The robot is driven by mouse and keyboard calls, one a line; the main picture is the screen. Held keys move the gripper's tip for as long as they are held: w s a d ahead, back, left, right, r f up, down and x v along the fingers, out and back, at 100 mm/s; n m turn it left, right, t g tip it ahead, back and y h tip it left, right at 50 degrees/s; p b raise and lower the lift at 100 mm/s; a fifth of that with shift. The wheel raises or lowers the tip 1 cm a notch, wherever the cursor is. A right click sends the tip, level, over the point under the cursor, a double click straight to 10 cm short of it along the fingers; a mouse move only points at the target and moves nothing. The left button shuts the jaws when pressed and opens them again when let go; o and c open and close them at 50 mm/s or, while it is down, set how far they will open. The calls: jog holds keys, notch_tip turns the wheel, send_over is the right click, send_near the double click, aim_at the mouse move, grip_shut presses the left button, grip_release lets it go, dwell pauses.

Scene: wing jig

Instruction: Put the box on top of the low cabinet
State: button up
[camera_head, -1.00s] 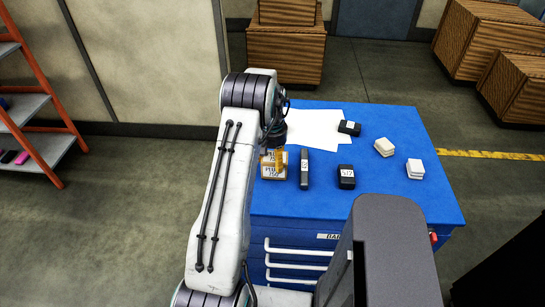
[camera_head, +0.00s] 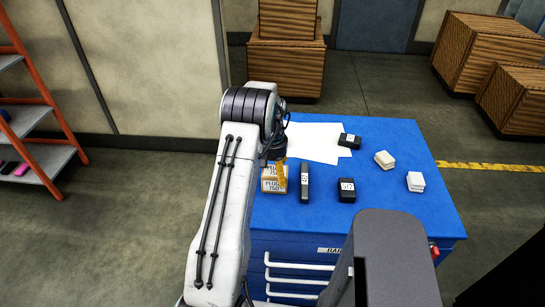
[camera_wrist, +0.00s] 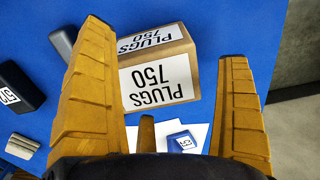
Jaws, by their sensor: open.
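The box (camera_head: 272,186) is a small tan carton with white labels reading PLUGS 750. It sits near the left edge of the blue top of a drawer cabinet (camera_head: 400,225). My gripper (camera_wrist: 165,42) is open, with a visible gap between the box and the right finger. In the head view one yellow finger of my gripper (camera_head: 281,168) shows at the box; the rest is behind my arm.
White sheets (camera_head: 313,141), another black block (camera_head: 349,141) and pale blocks (camera_head: 384,160) lie further off. An orange-framed shelf (camera_head: 40,150) is at left; wooden crates (camera_head: 286,65) stand behind.

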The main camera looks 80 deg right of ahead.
notch_tip(320, 180, up, 10)
jog(key=b, duration=0.6)
jog(key=shift+f+b, duration=0.2)
jog(key=shift+b, duration=0.1)
jog(key=w+a+r+n, duration=0.2)
jog(key=w+a+r, duration=0.15)
jog(key=w, duration=0.45)
jog(key=w+a+r+n, duration=0.2)
jog(key=w+a+r, duration=0.15)
jog(key=w, duration=0.35)
jog(key=w+a+r+n+t+h, duration=0.1)
jog(key=w+a+r+n, duration=0.2)
jog(key=w+a, duration=0.9)
jog(key=a+n, duration=0.3)
jog(key=a, duration=0.9)
jog(key=s+a+f+n+t, duration=0.1)
jog(key=s+a+f+n, duration=0.1)
jog(key=a, duration=0.8)
jog(key=s+a+f+n+t+y, duration=0.1)
jog(key=s+a+n, duration=0.4)
jog(key=a, duration=0.5)
jog(key=shift+s+f+t, duration=0.3)
jog(key=shift+f+t, duration=0.2)
jog(key=shift+f, duration=0.35)
jog(key=shift+a, duration=0.1)
